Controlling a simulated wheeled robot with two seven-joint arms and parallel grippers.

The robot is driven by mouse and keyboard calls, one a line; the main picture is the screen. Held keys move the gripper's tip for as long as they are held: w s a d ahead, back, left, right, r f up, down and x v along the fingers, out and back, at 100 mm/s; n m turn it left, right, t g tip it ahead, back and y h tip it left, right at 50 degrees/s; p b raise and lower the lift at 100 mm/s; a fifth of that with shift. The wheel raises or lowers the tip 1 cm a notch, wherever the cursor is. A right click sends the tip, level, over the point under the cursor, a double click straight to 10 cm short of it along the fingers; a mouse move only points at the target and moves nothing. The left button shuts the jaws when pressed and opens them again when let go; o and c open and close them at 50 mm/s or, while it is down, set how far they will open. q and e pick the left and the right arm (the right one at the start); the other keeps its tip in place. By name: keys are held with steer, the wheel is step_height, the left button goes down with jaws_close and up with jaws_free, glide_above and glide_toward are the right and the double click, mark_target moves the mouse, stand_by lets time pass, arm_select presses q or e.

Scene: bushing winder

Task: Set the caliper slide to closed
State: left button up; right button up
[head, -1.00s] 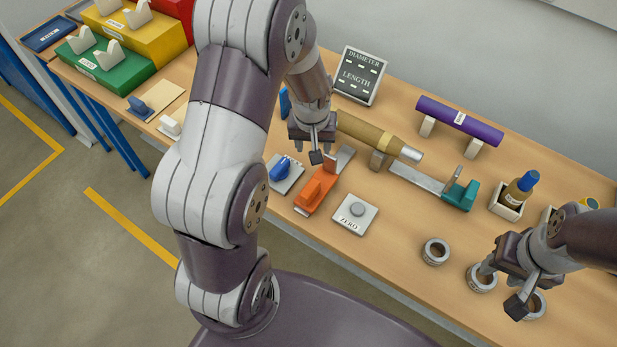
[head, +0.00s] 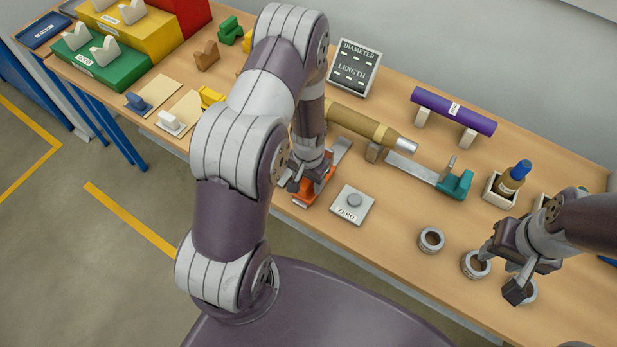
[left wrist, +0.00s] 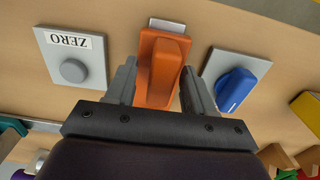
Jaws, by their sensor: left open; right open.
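The caliper has an orange slide (head: 303,201) on a metal bar (head: 341,150), in front of the brown and tan cylinder. My left gripper (head: 300,188) is over the orange slide and hides part of it in the head view. In the left wrist view, the orange slide (left wrist: 160,68) stands between the two open fingers of my left gripper (left wrist: 158,85). The fingers are on either side of it; whether they touch it I cannot tell. My right gripper (head: 499,276) is open and empty, above the grey rings at the right.
A ZERO button plate (head: 352,205) lies right of the caliper. A blue-handled plate (left wrist: 236,88) lies on its other side. A teal slide (head: 456,184) on a metal bar and several grey rings (head: 431,240) are further right. A display (head: 355,67) stands behind.

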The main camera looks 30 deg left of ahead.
mark_target(330, 150)
arm_select(q)
steer(key=shift+a+f, duration=0.1)
steer(key=shift+a, duration=0.05)
steer(key=shift+c, duration=0.6)
jaws_close()
steer(key=w+b, duration=0.1)
steer(key=w, duration=0.3)
steer(key=w+b, duration=0.1)
steer(key=w, duration=0.1)
steer(key=shift+w+d+f+b, duration=0.1)
steer(key=shift+d+f+b, duration=0.15)
steer(key=shift+d+b, duration=0.1)
steer(key=w, duration=0.4)
steer(key=shift+w+d+r+b, duration=0.15)
steer(key=shift+r+b, duration=0.1)
steer(key=shift+b, duration=0.15)
steer(key=shift+w, duration=0.25)
steer(key=shift+r, duration=0.15)
steer(key=shift+o, duration=0.6)
jaws_free()
arm_select(e)
steer(key=f, duration=0.1)
steer(key=w+f, duration=0.1)
steer(key=f, duration=0.1)
steer(key=shift+w+f, duration=0.25)
steer(key=shift+w, duration=0.15)
